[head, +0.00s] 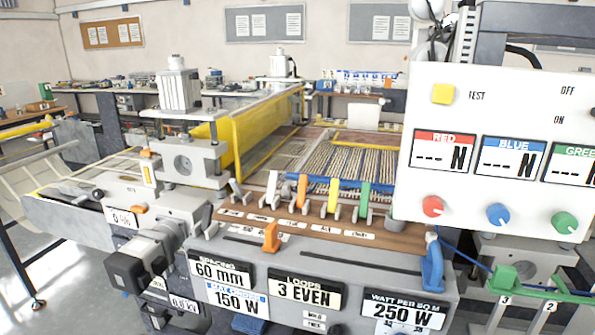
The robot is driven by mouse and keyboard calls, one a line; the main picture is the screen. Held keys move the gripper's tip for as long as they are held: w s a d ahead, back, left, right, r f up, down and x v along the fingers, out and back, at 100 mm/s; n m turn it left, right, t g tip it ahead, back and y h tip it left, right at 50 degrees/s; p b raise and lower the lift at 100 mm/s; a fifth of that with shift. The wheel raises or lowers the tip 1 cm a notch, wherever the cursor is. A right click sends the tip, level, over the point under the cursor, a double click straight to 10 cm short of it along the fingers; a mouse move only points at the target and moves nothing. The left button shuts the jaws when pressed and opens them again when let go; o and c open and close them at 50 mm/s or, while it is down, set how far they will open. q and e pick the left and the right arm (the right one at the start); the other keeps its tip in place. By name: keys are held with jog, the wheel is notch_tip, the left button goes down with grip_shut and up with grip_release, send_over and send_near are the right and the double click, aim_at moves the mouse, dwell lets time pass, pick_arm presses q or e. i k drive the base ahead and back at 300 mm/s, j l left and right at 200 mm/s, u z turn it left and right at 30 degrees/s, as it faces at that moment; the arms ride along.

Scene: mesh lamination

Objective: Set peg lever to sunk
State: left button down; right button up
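A row of small levers stands on the brown strip of the machine's front console. They include an orange lever (302,190), a yellow lever (334,198), a green lever (364,201) and pale grey levers such as one at the left (271,188). A separate orange lever (271,238) stands at a slot lower on the grey face, and a blue lever (432,266) is at the right end. The small labels are too blurred to tell which is the peg lever or its position. Neither of my grippers is in view.
A white control panel (500,100) with red, blue and green knobs covers the right side. Cards (307,291) reading 60 mm, 3 EVEN and 250 W are on the console front. A yellow guard (240,143) and a strung mesh bed (345,165) lie behind. Grey floor shows at lower left.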

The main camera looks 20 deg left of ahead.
aim_at(303, 180)
jog(key=i+j+u, duration=0.2)
jog(key=i+j, duration=0.85)
jog(key=k+j+z, duration=0.2)
jog(key=k, duration=0.25)
jog(key=l, duration=0.1)
